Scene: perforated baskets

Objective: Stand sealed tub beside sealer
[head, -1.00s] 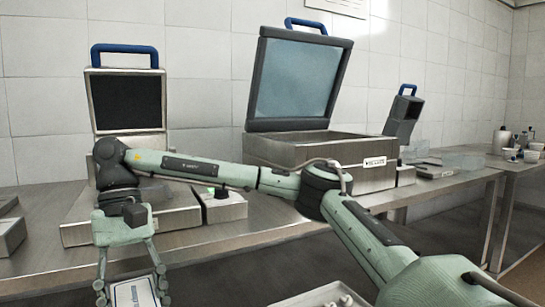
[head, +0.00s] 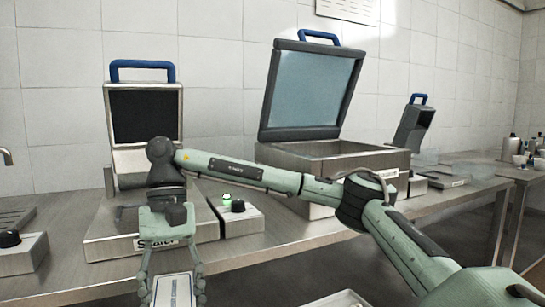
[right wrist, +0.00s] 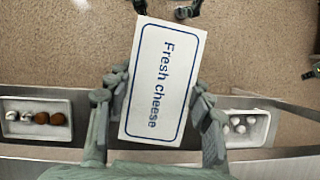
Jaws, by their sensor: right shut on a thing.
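The sealed tub (right wrist: 163,80) shows as a white top with a blue border and the words "Fresh cheese" in the right wrist view. My right gripper (right wrist: 160,105) is shut on it, one finger on each side. In the head view, my right gripper (head: 170,289) holds the tub (head: 174,292) low at the bottom edge, in front of the bench. The sealer (head: 107,235) stands behind it on the bench, with a dark raised lid, a blue handle and a partly covered label. My arm hides part of the sealer. My left gripper is not in view.
A control box with a green light (head: 240,216) stands right of the sealer. A larger open-lidded steel machine (head: 345,160) is farther right. A box with a black knob (head: 22,253) is at the left. Trays of small items (right wrist: 40,122) lie below.

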